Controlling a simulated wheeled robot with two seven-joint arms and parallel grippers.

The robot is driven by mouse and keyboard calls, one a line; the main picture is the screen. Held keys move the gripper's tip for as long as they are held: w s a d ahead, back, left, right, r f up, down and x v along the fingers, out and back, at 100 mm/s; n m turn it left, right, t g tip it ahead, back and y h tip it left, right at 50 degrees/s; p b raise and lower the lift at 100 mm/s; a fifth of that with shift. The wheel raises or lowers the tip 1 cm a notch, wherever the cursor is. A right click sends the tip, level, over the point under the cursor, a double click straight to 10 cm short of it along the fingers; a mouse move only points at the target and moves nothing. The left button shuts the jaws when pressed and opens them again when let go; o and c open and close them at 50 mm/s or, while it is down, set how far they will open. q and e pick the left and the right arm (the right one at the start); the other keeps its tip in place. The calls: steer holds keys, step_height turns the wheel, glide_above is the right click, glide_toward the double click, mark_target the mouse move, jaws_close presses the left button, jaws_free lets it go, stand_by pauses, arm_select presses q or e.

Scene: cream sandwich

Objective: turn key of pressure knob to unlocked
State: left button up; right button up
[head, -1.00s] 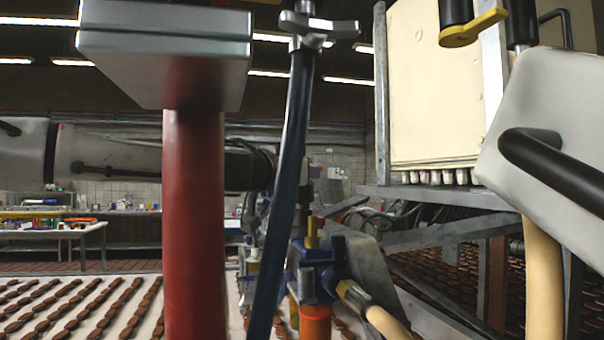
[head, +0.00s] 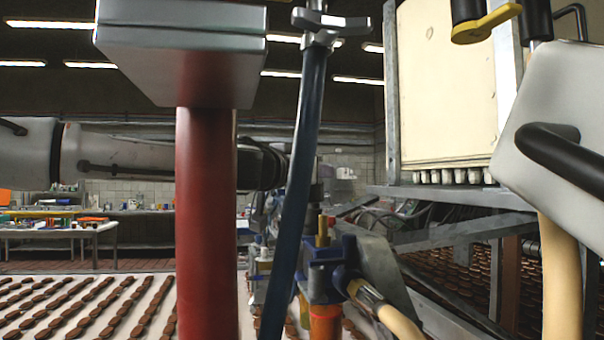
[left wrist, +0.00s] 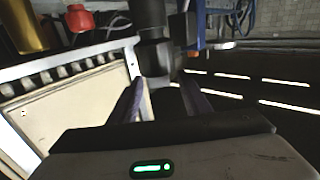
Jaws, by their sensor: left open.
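I cannot tell for sure which part is the pressure knob's key. A blue fitting (head: 322,252) with a small red and brass top (head: 322,232) stands low in the middle of the head view. My left arm reaches in from the left behind the red post; its gripper is mostly hidden there by the post and the dark blue hose. In the left wrist view my left gripper (left wrist: 161,104) is open, with a dark cylindrical part (left wrist: 155,57) beyond and between its fingers. A red knob (left wrist: 80,18) shows at the upper left there. My right gripper is not in view.
A red post (head: 205,220) with a grey box on top and a dark blue hose (head: 296,180) stand in front. A cream panel (head: 445,80) in a metal frame and a yellow lever (head: 487,24) are on the right. Rows of brown biscuits (head: 80,310) lie on a white belt.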

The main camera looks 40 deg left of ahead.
arm_select(q)
steer(key=s+d+b, duration=0.1)
steer(key=s, duration=0.8)
steer(key=shift+s+d+b, duration=0.15)
steer(key=shift+d+b, duration=0.2)
